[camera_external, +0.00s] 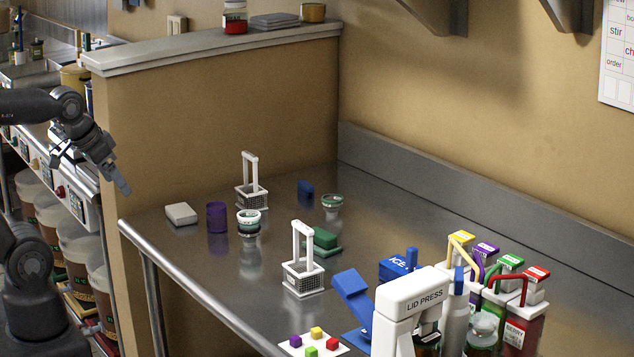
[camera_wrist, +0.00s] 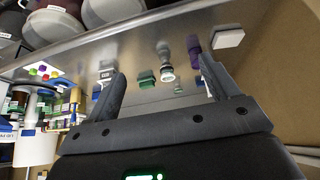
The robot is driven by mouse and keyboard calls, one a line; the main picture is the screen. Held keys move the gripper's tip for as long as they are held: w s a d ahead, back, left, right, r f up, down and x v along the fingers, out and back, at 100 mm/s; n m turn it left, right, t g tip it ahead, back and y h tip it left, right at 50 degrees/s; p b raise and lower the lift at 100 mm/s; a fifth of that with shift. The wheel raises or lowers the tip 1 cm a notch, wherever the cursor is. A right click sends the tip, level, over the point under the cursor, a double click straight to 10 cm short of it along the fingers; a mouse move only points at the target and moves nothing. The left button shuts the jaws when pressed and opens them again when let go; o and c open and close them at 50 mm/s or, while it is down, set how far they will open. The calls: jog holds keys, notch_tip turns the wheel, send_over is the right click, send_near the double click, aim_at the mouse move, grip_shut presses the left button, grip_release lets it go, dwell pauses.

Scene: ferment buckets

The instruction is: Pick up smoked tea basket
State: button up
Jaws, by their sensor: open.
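Two white mesh baskets with tall loop handles stand upright on the steel counter in the external view, one further back (camera_external: 252,197) and one nearer the middle (camera_external: 303,279). I cannot tell which is the smoked tea basket, as no label is readable. My gripper (camera_external: 92,170) is at the far left, off the counter's left end and apart from both baskets. In the wrist view my gripper (camera_wrist: 162,75) is open with nothing between its fingers. The counter shows beyond it, and the fingers partly hide small things there.
Near the back basket are a purple cup (camera_external: 216,218), a white block (camera_external: 180,214) and a glass cup (camera_external: 249,218). A green block (camera_external: 325,240) sits behind the front basket. A low wall (camera_external: 200,120) stands behind.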

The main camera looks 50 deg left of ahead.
jog(key=shift+o, duration=0.4)
jog(key=w+a+r, duration=0.1)
jog(key=w+r, duration=0.3)
jog(key=w, duration=0.5)
jog(key=m+g, duration=0.1)
send_over(248, 158)
jog(key=s, duration=0.3)
notch_tip(248, 158, down, 8)
jog(key=x, duration=0.4)
jog(key=shift+w+f, duration=0.15)
jog(key=shift+w, duration=0.1)
jog(key=shift+a+x, duration=0.15)
jog(key=shift+x, duration=1.25)
jog(key=shift+a+x, duration=0.1)
jog(key=shift+x, duration=1.3)
jog(key=shift+s, duration=0.2)
jog(key=shift+c, duration=0.4)
